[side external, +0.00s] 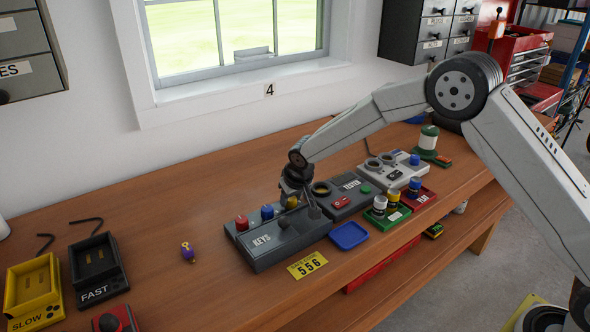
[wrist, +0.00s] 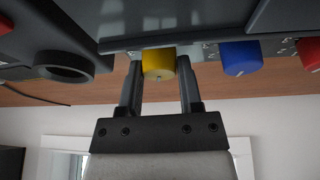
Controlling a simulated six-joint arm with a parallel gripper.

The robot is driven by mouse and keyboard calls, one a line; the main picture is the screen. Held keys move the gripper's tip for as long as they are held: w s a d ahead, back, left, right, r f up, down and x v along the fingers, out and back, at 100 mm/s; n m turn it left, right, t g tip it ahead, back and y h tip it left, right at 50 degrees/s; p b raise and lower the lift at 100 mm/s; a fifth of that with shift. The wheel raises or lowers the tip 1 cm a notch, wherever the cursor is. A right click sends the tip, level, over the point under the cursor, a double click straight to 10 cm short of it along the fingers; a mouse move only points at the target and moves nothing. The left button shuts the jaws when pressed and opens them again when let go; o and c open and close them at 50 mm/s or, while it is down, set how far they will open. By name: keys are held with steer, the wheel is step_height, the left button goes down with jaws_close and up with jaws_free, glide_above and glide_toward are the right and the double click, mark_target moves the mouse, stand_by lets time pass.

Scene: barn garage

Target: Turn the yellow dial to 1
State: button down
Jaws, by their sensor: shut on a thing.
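The yellow dial (wrist: 159,64) sits on the grey KEYS box (side external: 283,240), at the end of a row with a blue dial (wrist: 240,58) and a red dial. In the wrist view my gripper (wrist: 159,75) has one finger on each side of the yellow dial, shut on it. In the side view my gripper (side external: 301,204) is over the right part of the box, and the yellow dial (side external: 291,202) shows just beside it, partly hidden. The number the dial points to cannot be read in either view.
The red dial (side external: 241,222) stands at the box's left end. A grey tester box (side external: 352,197) stands close on the right.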

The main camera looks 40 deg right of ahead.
steer(key=shift+n+y, duration=0.6)
steer(key=shift+n, duration=1)
steer(key=shift+c, duration=1.3)
jaws_free()
steer(key=shift+r, duration=0.1)
steer(key=v, duration=0.7)
steer(key=shift+r, duration=0.3)
steer(key=shift+s, duration=0.2)
steer(key=s+d+m+g, duration=0.1)
steer(key=s+d, duration=0.2)
steer(key=s, duration=1)
steer(key=s+d+f+m+g, duration=0.1)
steer(key=s+d, duration=0.3)
steer(key=s, duration=1)
steer(key=shift+s+f+m+h, duration=0.2)
steer(key=shift+f+m+h, duration=0.05)
steer(key=shift+m+h, duration=0.05)
